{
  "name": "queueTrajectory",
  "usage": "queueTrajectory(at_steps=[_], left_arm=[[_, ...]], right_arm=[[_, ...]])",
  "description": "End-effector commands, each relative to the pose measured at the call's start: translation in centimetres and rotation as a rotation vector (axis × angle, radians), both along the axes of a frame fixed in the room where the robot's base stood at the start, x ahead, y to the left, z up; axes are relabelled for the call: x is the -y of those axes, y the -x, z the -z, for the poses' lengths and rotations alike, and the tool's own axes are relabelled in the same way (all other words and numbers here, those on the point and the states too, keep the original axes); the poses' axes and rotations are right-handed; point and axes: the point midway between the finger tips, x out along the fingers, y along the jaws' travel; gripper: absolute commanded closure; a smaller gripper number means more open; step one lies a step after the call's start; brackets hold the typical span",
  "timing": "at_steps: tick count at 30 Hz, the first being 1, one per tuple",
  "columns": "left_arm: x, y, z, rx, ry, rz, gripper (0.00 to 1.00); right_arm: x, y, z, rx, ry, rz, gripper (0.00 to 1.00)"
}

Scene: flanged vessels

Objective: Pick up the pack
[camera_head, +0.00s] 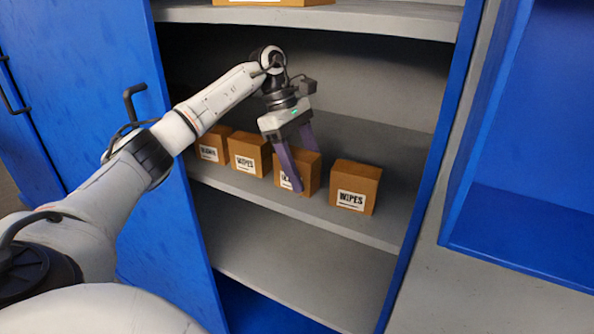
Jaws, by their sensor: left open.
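Several brown cardboard packs labelled WIPES stand in a row on the middle shelf in the head view. The rightmost pack (355,187) stands apart, with a gap to its left. Another pack (307,174) is partly hidden behind the fingers of my left gripper (305,168). A third pack (249,153) and a leftmost pack (213,145) stand further left, the leftmost partly covered by my arm. My left gripper is open and points down at the second pack from the right. One finger is in front of its label; contact cannot be told. My right gripper is out of view.
The grey middle shelf (375,231) sits in a blue cabinet with an open blue door at the left. An upper shelf (390,20) above holds part of another box (275,2). The lower shelf (300,275) looks empty.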

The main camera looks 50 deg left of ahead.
Motion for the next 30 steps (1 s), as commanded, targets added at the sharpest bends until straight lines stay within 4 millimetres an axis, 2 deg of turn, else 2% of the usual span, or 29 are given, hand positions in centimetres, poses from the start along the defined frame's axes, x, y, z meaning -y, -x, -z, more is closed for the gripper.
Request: queueTrajectory(at_steps=[8, 15, 17, 25, 30], left_arm=[[0.1, -0.1, 0.3, 0.002, 0.001, 0.001, 0.39], [0.1, 0.0, 0.2, 0.002, 0.001, 0.001, 0.8], [0.1, -0.1, 0.2, 0.002, 0.0, 0.0, 0.87], [0.1, -0.1, 0.0, 0.002, 0.0, 0.0, 0.87], [0.1, -0.1, -1.1, 0.006, 0.001, 0.0, 0.87]], right_arm=[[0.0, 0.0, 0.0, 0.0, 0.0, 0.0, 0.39], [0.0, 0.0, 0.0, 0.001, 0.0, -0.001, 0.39], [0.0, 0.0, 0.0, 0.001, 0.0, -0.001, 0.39], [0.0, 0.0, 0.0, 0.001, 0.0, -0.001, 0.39], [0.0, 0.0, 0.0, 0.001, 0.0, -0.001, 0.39]])
